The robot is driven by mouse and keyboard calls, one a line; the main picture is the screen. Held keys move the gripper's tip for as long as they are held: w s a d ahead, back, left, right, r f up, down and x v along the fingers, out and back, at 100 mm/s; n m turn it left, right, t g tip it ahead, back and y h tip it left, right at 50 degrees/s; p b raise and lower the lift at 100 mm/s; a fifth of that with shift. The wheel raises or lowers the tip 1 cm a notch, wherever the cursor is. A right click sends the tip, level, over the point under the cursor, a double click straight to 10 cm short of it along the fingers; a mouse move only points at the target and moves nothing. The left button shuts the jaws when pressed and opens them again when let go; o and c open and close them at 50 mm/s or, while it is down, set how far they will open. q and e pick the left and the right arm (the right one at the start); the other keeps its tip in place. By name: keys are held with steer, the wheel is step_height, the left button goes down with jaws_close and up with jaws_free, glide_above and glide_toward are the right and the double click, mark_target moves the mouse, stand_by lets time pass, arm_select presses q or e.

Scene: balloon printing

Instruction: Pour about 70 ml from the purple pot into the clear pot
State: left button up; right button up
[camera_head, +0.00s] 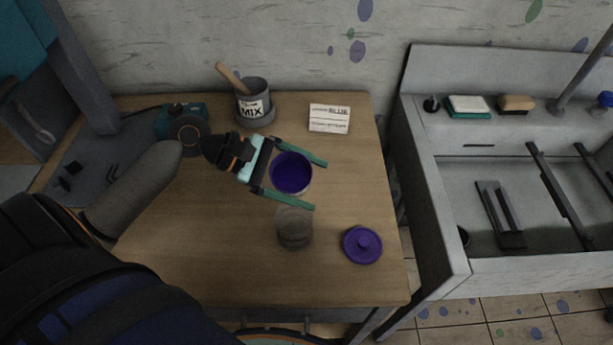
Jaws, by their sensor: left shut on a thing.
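The purple pot (291,173) is an open round pot with deep purple liquid inside. It is at the middle of the wooden table, and I cannot tell whether it is lifted off the top. My left gripper (319,184) has its two green fingers on either side of this pot and is shut on it. The clear pot (294,228) is a greyish see-through round pot on the table, just in front of the purple pot. The purple lid (362,244) lies on the table to the right of the clear pot. My right gripper is not in view.
A grey MIX pot (254,104) with a wooden stick and a white card (329,118) stand at the back of the wooden table (225,255). A teal device (183,128) is at the back left. A metal sink unit (432,215) is on the right.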

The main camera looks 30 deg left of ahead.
arm_select(q)
steer(key=shift+r, duration=0.1)
stand_by(0.5)
steer(key=shift+w+m+t+p, duration=0.1)
steer(key=shift+m+t+p, duration=0.25)
steer(key=shift+p, duration=0.2)
steer(key=shift+y, duration=0.3)
steer(key=shift+m+p, duration=0.25)
steer(key=shift+p, duration=0.2)
steer(key=shift+w+a+t+p, duration=0.1)
steer(key=shift+w+t+p, duration=0.05)
steer(key=shift+t+p, duration=0.15)
stand_by(0.4)
steer(key=shift+m+y+p, duration=0.3)
steer(key=shift+m+p, duration=0.1)
steer(key=shift+p, duration=0.4)
stand_by(0.9)
steer(key=shift+m+t+y, duration=0.3)
steer(key=shift+m+t, duration=0.4)
steer(key=shift+t, duration=0.05)
stand_by(1.4)
